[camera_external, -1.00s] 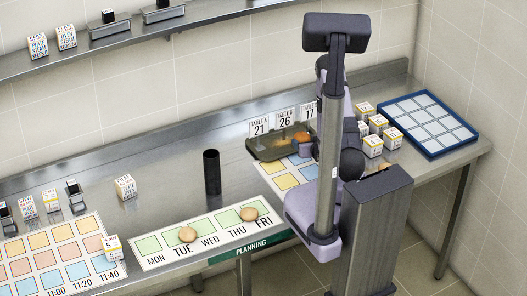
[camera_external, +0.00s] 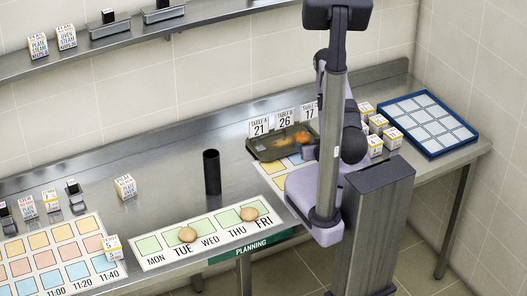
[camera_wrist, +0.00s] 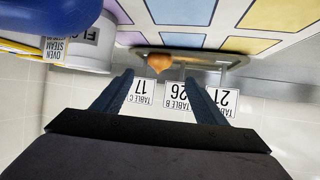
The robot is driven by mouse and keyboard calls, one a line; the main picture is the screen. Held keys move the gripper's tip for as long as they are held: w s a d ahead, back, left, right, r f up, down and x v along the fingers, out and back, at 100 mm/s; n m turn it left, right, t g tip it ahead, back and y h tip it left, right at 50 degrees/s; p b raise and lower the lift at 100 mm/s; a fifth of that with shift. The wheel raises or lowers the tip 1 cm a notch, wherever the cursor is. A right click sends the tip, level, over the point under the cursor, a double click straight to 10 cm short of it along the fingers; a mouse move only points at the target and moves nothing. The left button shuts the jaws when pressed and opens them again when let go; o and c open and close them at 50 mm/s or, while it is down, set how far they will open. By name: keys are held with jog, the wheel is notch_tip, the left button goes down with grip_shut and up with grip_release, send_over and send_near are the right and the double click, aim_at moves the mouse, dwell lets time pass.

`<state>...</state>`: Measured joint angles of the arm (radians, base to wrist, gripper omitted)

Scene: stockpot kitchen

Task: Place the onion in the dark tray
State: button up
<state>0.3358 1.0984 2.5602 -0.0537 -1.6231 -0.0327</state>
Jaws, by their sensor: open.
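The dark tray (camera_external: 266,156) stands near the back of the counter, in front of the table number cards. Orange shapes lie in it; the brighter one at its right side looks like the onion (camera_external: 303,138). In the wrist view the orange-brown onion (camera_wrist: 158,63) shows with its pointed tip, against the tray's edge (camera_wrist: 205,57). My gripper (camera_wrist: 158,80) is open, its fingers apart and nothing between them; the onion is beyond the fingertips. In the external view my arm hides most of my gripper.
A planning mat (camera_external: 152,257) holds two tan round items. A black cylinder (camera_external: 212,172) stands left of the tray. Small boxes (camera_external: 373,146) and a blue-framed tray (camera_external: 428,122) are at the right. Number cards (camera_external: 285,118) stand close behind the dark tray.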

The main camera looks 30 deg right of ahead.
jog(key=shift+w+a+g, duration=0.25)
jog(key=shift+w+g, duration=0.05)
jog(key=shift+w, duration=0.2)
jog(key=shift+w+a+r+n+g+y, duration=0.15)
jog(key=shift+a+n+g+y, duration=0.1)
jog(key=shift+a+g, duration=0.15)
jog(key=shift+w+a+r+n+g+y, duration=0.15)
jog(key=shift+a+g+y, duration=0.15)
jog(key=shift+a+g, duration=0.1)
jog(key=shift+w+a+r+n+g+y, duration=0.15)
jog(key=shift+a+n+g+y, duration=0.1)
jog(key=shift+a+g, duration=0.15)
jog(key=s+a+r+n+g+y, duration=0.1)
jog(key=s+a+r+g, duration=0.3)
jog(key=s+r, duration=0.2)
jog(key=s+a+r+n+g, duration=0.1)
jog(key=s+a+r+g, duration=0.3)
jog(key=s, duration=0.6)
notch_tip(320, 180, up, 2)
jog(key=shift+s+a+r+g+y, duration=0.25)
jog(key=shift+s+g+y, duration=0.15)
jog(key=shift+g, duration=0.2)
jog(key=shift+f, duration=0.1)
notch_tip(320, 180, down, 2)
jog(key=shift+f+b, duration=0.2)
jog(key=shift+b, duration=1)
